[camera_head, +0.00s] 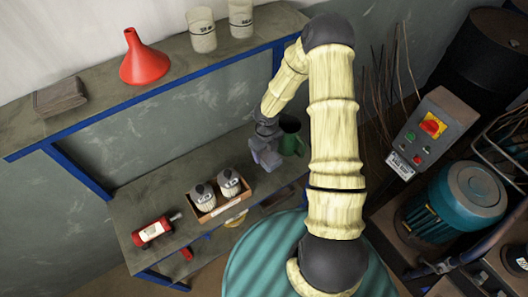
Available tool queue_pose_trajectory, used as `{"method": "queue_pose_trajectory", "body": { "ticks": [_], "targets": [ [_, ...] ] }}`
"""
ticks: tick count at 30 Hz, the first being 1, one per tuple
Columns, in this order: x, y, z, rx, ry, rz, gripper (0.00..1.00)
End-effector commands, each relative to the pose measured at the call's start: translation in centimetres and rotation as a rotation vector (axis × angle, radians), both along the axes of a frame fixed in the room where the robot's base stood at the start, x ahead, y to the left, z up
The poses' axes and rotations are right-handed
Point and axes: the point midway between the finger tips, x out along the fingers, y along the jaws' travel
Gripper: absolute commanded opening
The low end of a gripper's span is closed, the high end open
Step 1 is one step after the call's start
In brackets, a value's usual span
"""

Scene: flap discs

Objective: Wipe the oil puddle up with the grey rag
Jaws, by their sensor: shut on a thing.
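My gripper (266,142) hangs low over the lower shelf, to the left of a green mug. It is shut on a small pale grey thing (266,158), which looks like the grey rag, though its outline is hard to tell from the fingers. A folded brownish-grey cloth (60,97) lies at the left end of the upper shelf. I cannot make out the oil puddle; the gripper and what it holds hide part of the lower shelf.
The green mug (292,138) is close beside my gripper. The upper shelf (100,117) holds a red funnel (143,62) and two pale cups. A control box (424,135) is at right.

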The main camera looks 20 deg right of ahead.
Motion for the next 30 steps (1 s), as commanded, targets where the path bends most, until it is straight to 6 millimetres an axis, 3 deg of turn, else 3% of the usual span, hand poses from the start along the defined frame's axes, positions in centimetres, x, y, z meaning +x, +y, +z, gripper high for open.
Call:
{"method": "queue_pose_trajectory", "body": {
  "ticks": [2, 3, 5, 14, 30],
  "targets": [
    [0.01, -0.15, 0.0, 0.0, 0.0, -0.003, 0.41],
    [0.0, -0.2, 0.0, 0.0, 0.0, -0.004, 0.55],
    [0.0, -0.23, 0.0, 0.0, 0.0, -0.005, 0.45],
    [-0.02, -0.03, -0.01, 0.0, 0.001, -0.118, 0.45],
    [-0.18, 0.11, 0.01, -0.005, 0.01, -1.091, 0.45]
  ]
}}
